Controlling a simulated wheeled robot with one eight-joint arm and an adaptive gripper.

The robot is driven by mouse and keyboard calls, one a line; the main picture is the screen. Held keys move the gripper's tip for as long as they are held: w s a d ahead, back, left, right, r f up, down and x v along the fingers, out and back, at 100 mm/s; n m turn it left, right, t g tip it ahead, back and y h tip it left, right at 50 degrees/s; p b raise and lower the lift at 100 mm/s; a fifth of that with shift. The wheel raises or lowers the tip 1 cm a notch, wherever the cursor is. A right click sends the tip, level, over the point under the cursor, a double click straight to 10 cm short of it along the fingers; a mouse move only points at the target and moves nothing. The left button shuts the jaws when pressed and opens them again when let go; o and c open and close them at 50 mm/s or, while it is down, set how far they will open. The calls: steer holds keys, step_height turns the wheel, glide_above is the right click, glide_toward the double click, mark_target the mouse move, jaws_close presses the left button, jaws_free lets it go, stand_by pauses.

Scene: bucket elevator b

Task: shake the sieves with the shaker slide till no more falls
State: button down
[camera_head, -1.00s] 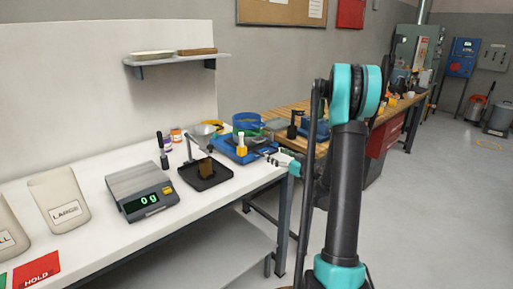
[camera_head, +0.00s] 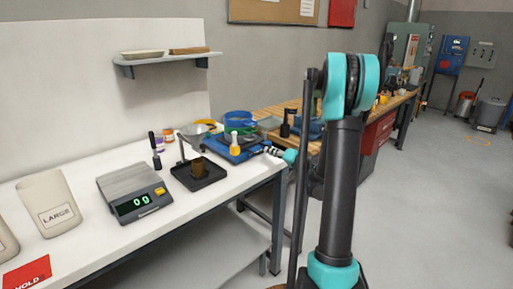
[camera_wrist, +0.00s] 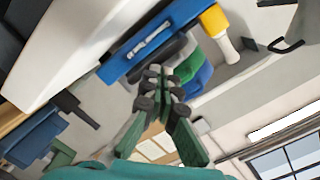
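The sieves, a blue-rimmed stack with green below (camera_head: 238,121), sit at the far right of the white bench on the blue shaker (camera_head: 222,148). The wrist view shows the blue shaker body (camera_wrist: 125,66) with a silver bar handle (camera_wrist: 150,38), and blue and green sieve parts (camera_wrist: 200,76) beyond my fingers. A yellow and white upright piece (camera_head: 234,141) stands at the shaker's front; it also shows in the wrist view (camera_wrist: 217,28). My gripper (camera_wrist: 158,78) has its fingertips together, near the shaker and apart from the silver handle. I see nothing held.
A black tray with a brown block (camera_head: 199,169) and a scale reading 0 g (camera_head: 135,195) stand left of the shaker. A LARGE container (camera_head: 52,205) is further left. A wooden bench (camera_head: 275,113) is behind. Open floor lies right.

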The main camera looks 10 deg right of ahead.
mark_target(251, 146)
steer(key=m, duration=0.4)
steer(key=r+m, duration=0.1)
steer(key=m, duration=0.1)
steer(key=shift+s+m+g, duration=0.2)
steer(key=shift+m+g, duration=0.1)
steer(key=shift+m, duration=0.1)
steer(key=m, duration=0.5)
steer(key=shift+s+d+r+m+h, duration=0.1)
steer(key=shift+s+r+m+h, duration=0.1)
steer(key=shift+r+m+h, duration=0.15)
steer(key=m, duration=0.4)
steer(key=m+g, duration=0.1)
steer(key=m, duration=0.1)
steer(key=shift+s+r, duration=0.3)
steer(key=w+a+m, duration=0.1)
steer(key=w+m, duration=0.1)
steer(key=w+a+f+m, duration=0.1)
steer(key=w+a+m, duration=0.1)
steer(key=m, duration=0.1)
steer(key=w+a+f+m+h, duration=0.1)
steer(key=w+a+m, duration=0.1)
steer(key=w, duration=0.1)
steer(key=shift+a+f+g, duration=0.15)
steer(key=shift+g, duration=0.15)
